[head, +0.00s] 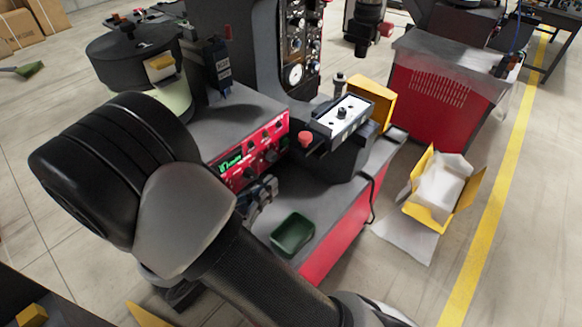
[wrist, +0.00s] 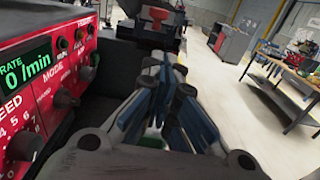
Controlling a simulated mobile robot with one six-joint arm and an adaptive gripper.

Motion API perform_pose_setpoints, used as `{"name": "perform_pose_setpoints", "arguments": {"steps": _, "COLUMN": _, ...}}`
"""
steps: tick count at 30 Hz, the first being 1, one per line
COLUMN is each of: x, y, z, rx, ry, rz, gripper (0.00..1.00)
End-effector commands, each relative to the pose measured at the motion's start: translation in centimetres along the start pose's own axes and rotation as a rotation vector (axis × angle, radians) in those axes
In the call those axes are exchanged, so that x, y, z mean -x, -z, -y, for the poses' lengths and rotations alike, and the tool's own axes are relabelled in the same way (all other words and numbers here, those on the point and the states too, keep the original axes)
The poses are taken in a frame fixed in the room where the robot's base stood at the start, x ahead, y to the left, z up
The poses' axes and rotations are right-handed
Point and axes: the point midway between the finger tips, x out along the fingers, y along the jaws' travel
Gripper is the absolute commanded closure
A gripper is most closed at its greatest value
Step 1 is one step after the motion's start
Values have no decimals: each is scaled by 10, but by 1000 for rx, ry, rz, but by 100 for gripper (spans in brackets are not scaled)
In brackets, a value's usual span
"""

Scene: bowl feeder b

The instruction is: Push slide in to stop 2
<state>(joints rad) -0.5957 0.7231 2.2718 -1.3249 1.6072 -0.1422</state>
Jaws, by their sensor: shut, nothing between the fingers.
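The slide unit (head: 345,118) is a dark block with a pale top plate and a small black knob, at the right of the machine. A red knob (head: 305,139) sticks out at its left end. In the wrist view a red knob (wrist: 153,67) shows just beyond my fingers, and the dark body around it is partly hidden by them. My gripper (head: 268,188) is shut and empty, in front of the red control panel and short of the red knob, with a gap between them in the head view. It also fills the wrist view's middle (wrist: 168,90). No stop marks are readable.
The red control panel (head: 245,155) with knobs and a green display stands close left of my gripper. A green tray (head: 292,234) lies below it. A yellow bin (head: 372,100) stands behind the slide unit. The bowl feeder (head: 130,50) is at the upper left.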

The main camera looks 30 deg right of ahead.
Motion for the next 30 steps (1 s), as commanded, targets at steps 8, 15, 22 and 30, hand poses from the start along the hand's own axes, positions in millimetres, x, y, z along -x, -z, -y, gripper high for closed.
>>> {"name": "perform_pose_setpoints", "arguments": {"steps": 8, "x": -61, "y": 2, "z": 2, "rx": -1, "ry": 6, "rz": 0, "gripper": 100}}
{"name": "perform_pose_setpoints", "arguments": {"steps": 15, "x": -90, "y": 2, "z": 1, "rx": -1, "ry": 2, "rz": -1, "gripper": 100}}
{"name": "perform_pose_setpoints", "arguments": {"steps": 22, "x": -97, "y": 1, "z": 0, "rx": 0, "ry": -1, "rz": -1, "gripper": 100}}
{"name": "perform_pose_setpoints", "arguments": {"steps": 30, "x": -98, "y": 0, "z": 0, "rx": 0, "ry": 0, "rz": -1, "gripper": 100}}
